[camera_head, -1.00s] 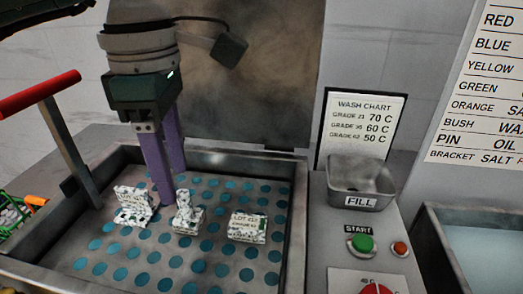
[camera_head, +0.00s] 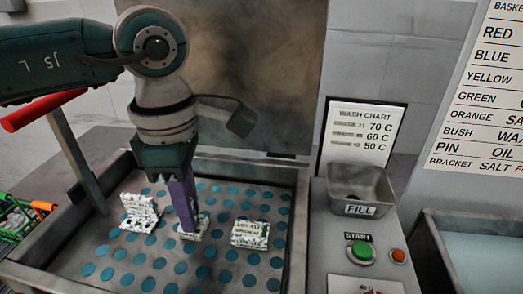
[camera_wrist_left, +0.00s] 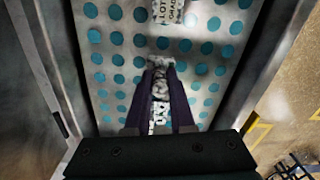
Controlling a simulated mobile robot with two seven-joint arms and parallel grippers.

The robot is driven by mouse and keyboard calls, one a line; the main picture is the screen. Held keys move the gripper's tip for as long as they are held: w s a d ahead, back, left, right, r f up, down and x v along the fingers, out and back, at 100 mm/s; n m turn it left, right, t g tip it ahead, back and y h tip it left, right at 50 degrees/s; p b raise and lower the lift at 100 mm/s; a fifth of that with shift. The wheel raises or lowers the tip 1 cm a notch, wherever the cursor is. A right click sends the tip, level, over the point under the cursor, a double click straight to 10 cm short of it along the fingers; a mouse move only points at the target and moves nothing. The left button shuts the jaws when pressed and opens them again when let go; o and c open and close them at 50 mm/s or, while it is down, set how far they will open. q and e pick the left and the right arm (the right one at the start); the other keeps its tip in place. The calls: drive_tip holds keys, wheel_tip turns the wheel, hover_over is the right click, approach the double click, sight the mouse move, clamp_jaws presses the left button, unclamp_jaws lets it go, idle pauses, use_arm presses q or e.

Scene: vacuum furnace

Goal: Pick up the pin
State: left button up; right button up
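The pin (camera_head: 190,234) is a white, dark-speckled piece standing on the perforated tray floor (camera_head: 165,262), between two other speckled pieces. My left gripper (camera_head: 187,222) points down over it, and its purple fingers hide most of the pin in the head view. In the left wrist view, the pin (camera_wrist_left: 160,84) lies between the two fingers of my left gripper (camera_wrist_left: 161,76), which are apart, one on each side. Whether they touch it cannot be told. My right gripper is not in view.
A speckled bracket-like piece (camera_head: 139,213) stands left of the pin. A labelled speckled block (camera_head: 250,235) lies to the right. The basin has raised walls and an upright lid (camera_head: 262,75). A FILL cup (camera_head: 362,187) and START button (camera_head: 362,250) are right of it.

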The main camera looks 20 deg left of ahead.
use_arm(q)
clamp_jaws()
idle(0.9)
